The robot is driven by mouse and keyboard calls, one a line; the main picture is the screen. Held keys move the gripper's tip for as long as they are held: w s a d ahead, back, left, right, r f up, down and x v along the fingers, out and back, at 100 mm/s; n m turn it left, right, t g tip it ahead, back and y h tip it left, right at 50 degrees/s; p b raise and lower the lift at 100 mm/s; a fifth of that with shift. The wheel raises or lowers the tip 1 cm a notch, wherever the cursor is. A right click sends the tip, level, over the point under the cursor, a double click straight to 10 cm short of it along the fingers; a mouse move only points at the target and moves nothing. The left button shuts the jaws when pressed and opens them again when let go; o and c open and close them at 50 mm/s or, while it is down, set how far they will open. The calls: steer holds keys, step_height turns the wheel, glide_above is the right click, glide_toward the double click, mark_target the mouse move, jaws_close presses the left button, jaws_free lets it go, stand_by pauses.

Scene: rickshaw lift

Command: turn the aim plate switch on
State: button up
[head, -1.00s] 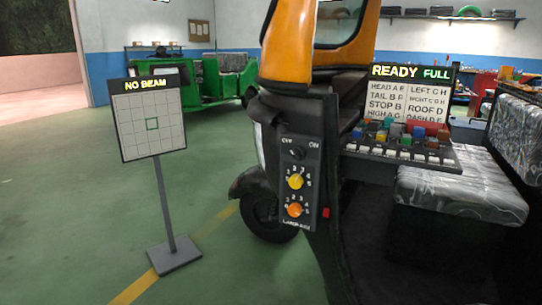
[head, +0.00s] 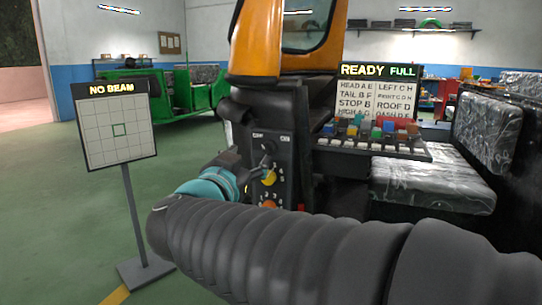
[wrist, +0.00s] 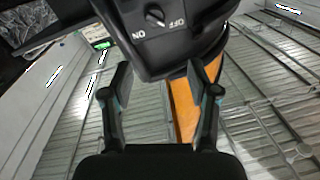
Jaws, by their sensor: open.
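The aim plate (head: 270,185) is a dark panel on the rickshaw's front pillar. Its small rotary switch (head: 267,147) sits at the top, between the OFF and ON labels. In the wrist view the switch (wrist: 156,17) shows upside down at the top edge; I cannot surely tell which label its pointer faces. My gripper (wrist: 160,75) is open and empty, with its fingers spread below the panel's edge in that view.
A target board (head: 118,125) reading NO BEAM stands at left. A sign (head: 378,92) reading READY FULL stands behind a tray of coloured blocks (head: 380,147). The black seat (head: 430,185) is at right. A green rickshaw (head: 160,100) is behind.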

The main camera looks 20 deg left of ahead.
mark_target(266, 149)
steer(key=shift+m+h, duration=0.3)
steer(key=shift+h, duration=0.5)
steer(key=w, duration=0.4)
steer(key=w+f, duration=0.1)
steer(key=w, duration=0.3)
steer(key=w+b, duration=0.1)
steer(key=w, duration=0.2)
steer(key=shift+w+f, duration=0.3)
steer(key=shift+w, duration=0.1)
jaws_close()
